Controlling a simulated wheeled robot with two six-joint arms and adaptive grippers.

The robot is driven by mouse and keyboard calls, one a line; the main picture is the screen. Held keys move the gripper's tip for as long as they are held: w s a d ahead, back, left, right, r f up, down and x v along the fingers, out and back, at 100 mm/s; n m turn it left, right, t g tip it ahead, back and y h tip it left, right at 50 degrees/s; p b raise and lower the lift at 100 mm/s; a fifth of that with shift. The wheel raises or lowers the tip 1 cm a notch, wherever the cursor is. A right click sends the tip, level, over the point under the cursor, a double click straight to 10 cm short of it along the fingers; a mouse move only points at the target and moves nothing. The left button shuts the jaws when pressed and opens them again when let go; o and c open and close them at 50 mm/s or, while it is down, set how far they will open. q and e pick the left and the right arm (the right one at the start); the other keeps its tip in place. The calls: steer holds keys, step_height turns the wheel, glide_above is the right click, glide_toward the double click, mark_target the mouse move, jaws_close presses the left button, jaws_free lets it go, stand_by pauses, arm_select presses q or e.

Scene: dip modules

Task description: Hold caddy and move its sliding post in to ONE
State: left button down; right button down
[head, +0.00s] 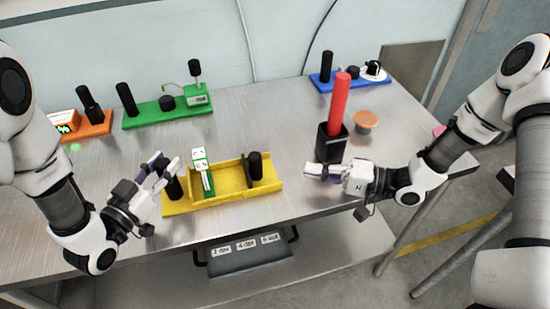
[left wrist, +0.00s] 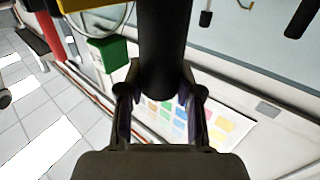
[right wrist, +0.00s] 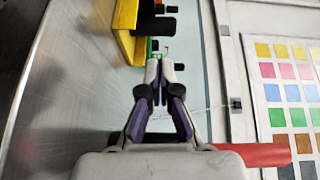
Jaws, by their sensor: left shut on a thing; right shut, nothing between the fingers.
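The yellow caddy (head: 230,198) is a long low tray near the front edge of the table. A black post (head: 172,186) stands at its left end, and another black post (head: 256,166) with a dark plate stands toward its right end. A green-and-white piece with dots (head: 199,158) stands upright between them. My left gripper (head: 168,168) is shut on the left post; the post (left wrist: 163,50) fills the space between its fingers in the left wrist view. My right gripper (head: 312,170) is shut and empty, to the right of the caddy and apart from it. The right wrist view shows the caddy's end (right wrist: 122,30) beyond the fingertips.
A black holder (head: 331,143) with a red rod (head: 341,95) stands just behind my right gripper, beside an orange-topped round object (head: 366,121). Green (head: 165,110), orange (head: 95,125) and blue (head: 345,80) modules stand along the back. A grey labelled tray (head: 248,258) sits below the front edge.

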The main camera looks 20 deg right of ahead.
mark_target(260, 165)
steer(key=shift+w+d+m+t, duration=0.25)
steer(key=shift+d+m+t, duration=0.05)
steer(key=shift+d+m, duration=0.1)
steer(key=x, duration=1)
steer(key=shift+a, duration=0.1)
steer(key=a, duration=0.5)
steer(key=shift+s, duration=0.1)
steer(key=shift+d, duration=0.3)
